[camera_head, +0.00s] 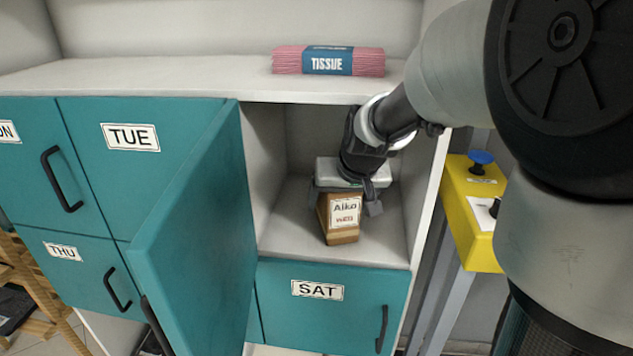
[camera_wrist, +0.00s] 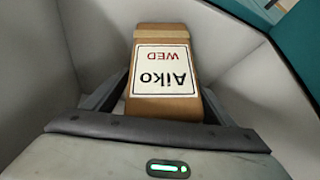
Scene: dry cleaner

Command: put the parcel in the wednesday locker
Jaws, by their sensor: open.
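The parcel (camera_head: 341,236) is a small brown box with a white label reading "Aiko WED". It stands on the floor of an open locker compartment (camera_head: 385,251) above the SAT door. My gripper (camera_head: 345,205) reaches into this compartment from above, with its fingers open on either side of the parcel. The parcel also shows in the wrist view (camera_wrist: 163,107), between the fingers; I cannot tell whether they touch it. The locker's teal door (camera_head: 190,240) is swung wide open to the left, and its front label is hidden.
Closed doors labelled TUE (camera_head: 131,137), THU (camera_head: 63,252) and SAT (camera_head: 317,290) surround the compartment. A pink tissue pack (camera_head: 328,61) lies on the top shelf. A yellow box with a blue button (camera_head: 474,205) stands to the right.

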